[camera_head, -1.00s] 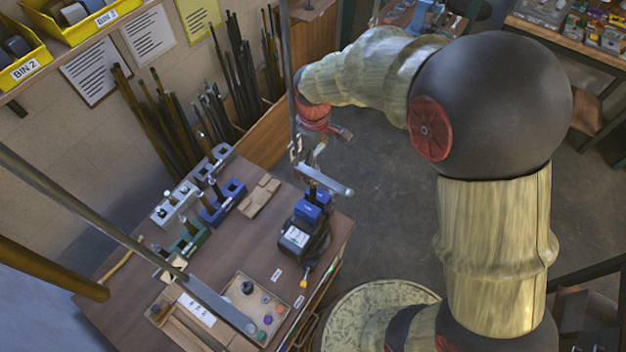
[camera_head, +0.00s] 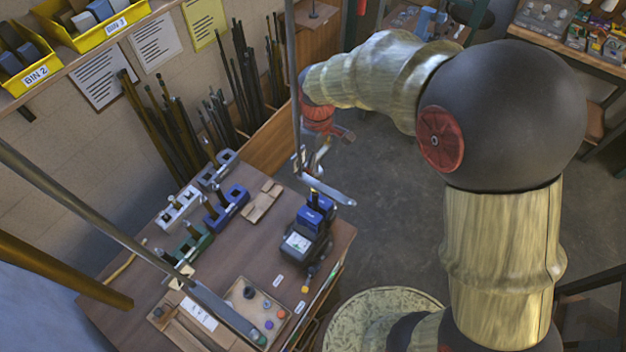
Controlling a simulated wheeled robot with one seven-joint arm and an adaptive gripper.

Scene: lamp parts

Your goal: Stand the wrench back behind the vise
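My gripper (camera_head: 311,160) hangs at the end of my arm beyond the table's far right corner, small in view; whether its fingers are open or shut is unclear. A grey metal bar (camera_head: 330,193) lies level just below it, beside the blue blocks; I cannot tell whether it is the wrench or whether the gripper touches it. A dark device with blue blocks on top (camera_head: 300,243) stands at the table's right edge. Blue (camera_head: 226,207), white (camera_head: 178,208) and green (camera_head: 190,243) holders with dark pegs stand at the back left. I cannot tell which piece is the vise.
A tray (camera_head: 240,291) with small coloured parts sits at the table's front. A wooden block (camera_head: 262,201) lies mid-table. Long rods (camera_head: 160,125) lean on the wall. A tall grey pole (camera_head: 293,80) stands beside my gripper, and another slanting bar (camera_head: 90,205) crosses the front left.

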